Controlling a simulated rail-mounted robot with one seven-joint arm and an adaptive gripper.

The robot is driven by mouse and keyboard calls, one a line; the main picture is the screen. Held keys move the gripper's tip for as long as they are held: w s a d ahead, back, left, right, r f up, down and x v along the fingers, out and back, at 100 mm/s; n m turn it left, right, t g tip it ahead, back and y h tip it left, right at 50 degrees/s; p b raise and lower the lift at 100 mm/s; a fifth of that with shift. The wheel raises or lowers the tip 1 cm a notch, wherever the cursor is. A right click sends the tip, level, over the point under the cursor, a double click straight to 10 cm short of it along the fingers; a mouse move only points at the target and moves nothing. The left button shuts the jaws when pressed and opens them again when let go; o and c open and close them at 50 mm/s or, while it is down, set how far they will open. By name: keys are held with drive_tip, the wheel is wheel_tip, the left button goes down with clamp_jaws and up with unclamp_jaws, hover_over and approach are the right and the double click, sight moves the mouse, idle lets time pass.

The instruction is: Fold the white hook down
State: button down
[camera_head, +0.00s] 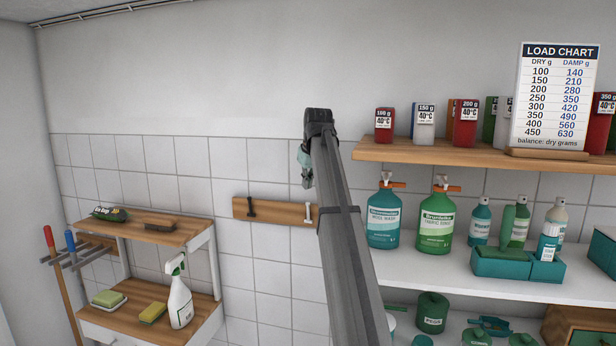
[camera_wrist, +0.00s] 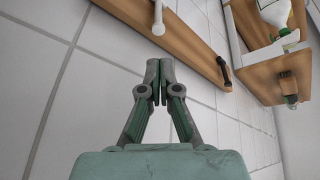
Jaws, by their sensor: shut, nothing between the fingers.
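A wooden hook board (camera_head: 278,210) is fixed to the tiled wall. It carries a black hook (camera_head: 251,208) toward its left end and a white hook (camera_head: 308,211) toward its right, just beside my arm. In the wrist view the white hook (camera_wrist: 158,17) shows at the top, a thin bar with a rounded end near my fingertips. The black hook (camera_wrist: 224,73) is farther right on the board (camera_wrist: 190,45). My gripper (camera_head: 307,183) points downward above the white hook. Its fingers (camera_wrist: 159,64) are shut and empty, apparently apart from the hook.
A wooden shelf (camera_head: 400,151) with small boxes and a load chart (camera_head: 556,95) is to the right. Below it are detergent bottles (camera_head: 384,214) on a white shelf. A wooden rack (camera_head: 145,228) with a spray bottle (camera_head: 180,297) stands at left. Bare tiles surround the board.

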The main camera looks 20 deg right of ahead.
sight(303, 205)
drive_tip(key=p+x, duration=0.2)
drive_tip(key=x, duration=0.4)
drive_tip(key=shift+w+f, duration=0.1)
drive_tip(key=shift+f, duration=0.15)
